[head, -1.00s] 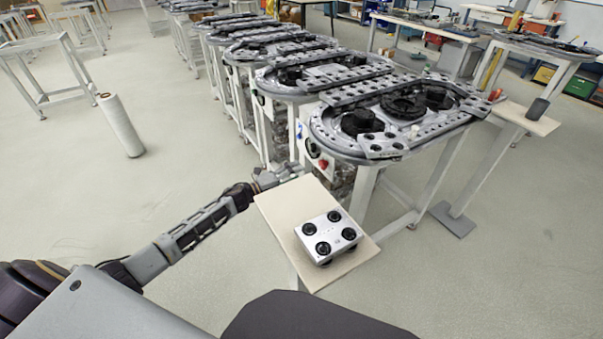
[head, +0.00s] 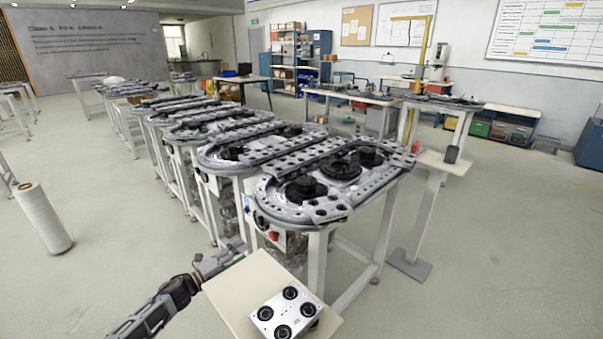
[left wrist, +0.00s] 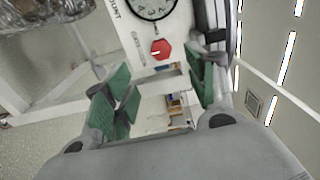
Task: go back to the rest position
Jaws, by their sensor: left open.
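My left gripper (head: 222,262) is by the upper left edge of the small light-topped stand, in front of the ring track. In the left wrist view the left gripper (left wrist: 160,92) has its two green-padded fingers spread apart with nothing between them. The ring track (head: 340,178) is a grey oval with black round parts on top, on a white frame. A light grey carrier (head: 286,314) with black round wheels lies on the small stand (head: 236,290), apart from my gripper. My right gripper is not in the head view.
A red knob (left wrist: 161,50) and part of a round gauge (left wrist: 152,6) are close beyond my left fingers. A white roll (head: 42,218) stands on the floor at the left. More tracks (head: 160,115) line up behind.

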